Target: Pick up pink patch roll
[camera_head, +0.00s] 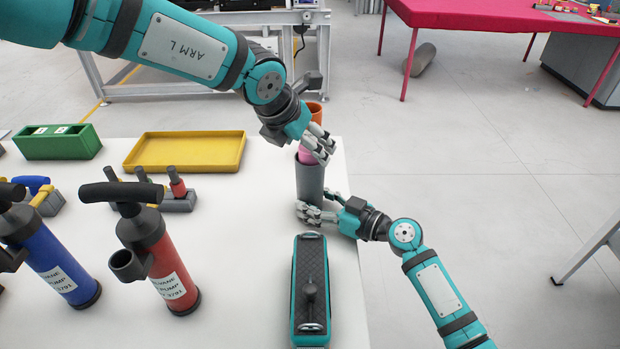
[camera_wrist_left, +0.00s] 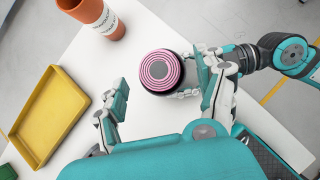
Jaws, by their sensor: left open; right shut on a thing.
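The pink patch roll (camera_head: 307,156) sits in the mouth of an upright grey cylinder (camera_head: 311,185) near the table's right edge. In the left wrist view the roll's pink-and-white spiral end (camera_wrist_left: 160,70) faces me, with the dark rim around it. My left gripper (camera_head: 319,145) is open at the roll, its fingers partly covering it in the head view. In the left wrist view the roll lies between the open fingers, beyond their tips. My right gripper (camera_head: 318,211) is shut on the grey cylinder low on its side.
An orange cylinder (camera_head: 315,111) stands just behind the grey one. A yellow tray (camera_head: 185,152), green box (camera_head: 58,143), red pump (camera_head: 160,262) and blue pump (camera_head: 52,262) are to the left. A teal-and-black foot pump (camera_head: 310,275) lies in front.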

